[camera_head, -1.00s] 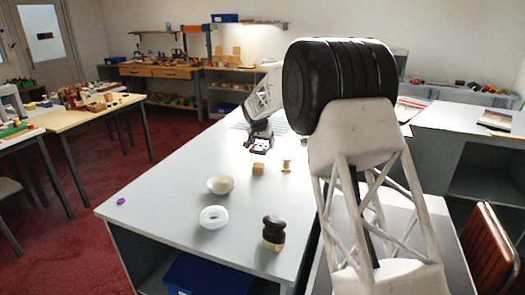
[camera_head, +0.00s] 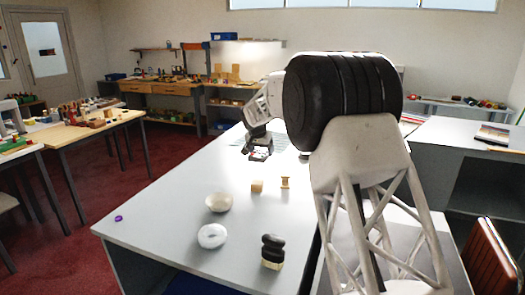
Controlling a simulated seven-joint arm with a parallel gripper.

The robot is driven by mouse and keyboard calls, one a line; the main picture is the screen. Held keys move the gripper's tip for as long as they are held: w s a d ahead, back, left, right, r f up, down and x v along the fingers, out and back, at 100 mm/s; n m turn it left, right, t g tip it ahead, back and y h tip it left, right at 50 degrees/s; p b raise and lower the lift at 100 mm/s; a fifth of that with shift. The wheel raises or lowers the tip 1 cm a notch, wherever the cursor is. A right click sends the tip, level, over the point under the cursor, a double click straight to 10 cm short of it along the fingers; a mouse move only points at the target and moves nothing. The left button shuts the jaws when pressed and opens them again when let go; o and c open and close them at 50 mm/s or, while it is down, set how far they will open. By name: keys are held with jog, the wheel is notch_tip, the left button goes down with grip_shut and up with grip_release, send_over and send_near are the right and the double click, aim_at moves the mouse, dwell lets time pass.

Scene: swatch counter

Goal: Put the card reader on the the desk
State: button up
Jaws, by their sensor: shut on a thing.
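My gripper (camera_head: 259,153) hangs over the far part of the grey table (camera_head: 165,215), beyond the small wooden block. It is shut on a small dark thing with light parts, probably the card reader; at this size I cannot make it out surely. It appears to be held above the tabletop. I cannot tell which surface is the desk: the grey table is nearest, and a light wooden table (camera_head: 75,135) stands at the left.
On the grey table are a wooden block (camera_head: 257,187), a wooden spool (camera_head: 285,182), a pale bowl (camera_head: 219,203), a white ring (camera_head: 212,236), a dark stacked piece (camera_head: 272,246) and a purple disc (camera_head: 118,218). A red-brown chair (camera_head: 490,255) stands right.

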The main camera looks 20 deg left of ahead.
jog(key=shift+d, duration=0.1)
jog(key=w+d+f+m+h, duration=0.1)
jog(key=w+d+f+m, duration=0.2)
jog(key=d, duration=1.4)
jog(key=w+d+f, duration=0.4)
jog(key=d+f, duration=0.1)
jog(key=d, duration=1.1)
jog(key=s+d+f, duration=0.3)
jog(key=d+f, duration=0.2)
jog(key=d, duration=0.2)
jog(key=s+d+f, duration=0.4)
jog(key=d+f, duration=0.1)
jog(key=d, duration=0.3)
jog(key=s+d+f, duration=0.4)
jog(key=d+f, duration=0.2)
jog(key=d, duration=0.2)
jog(key=shift+d+f, duration=0.1)
jog(key=shift+r, duration=0.2)
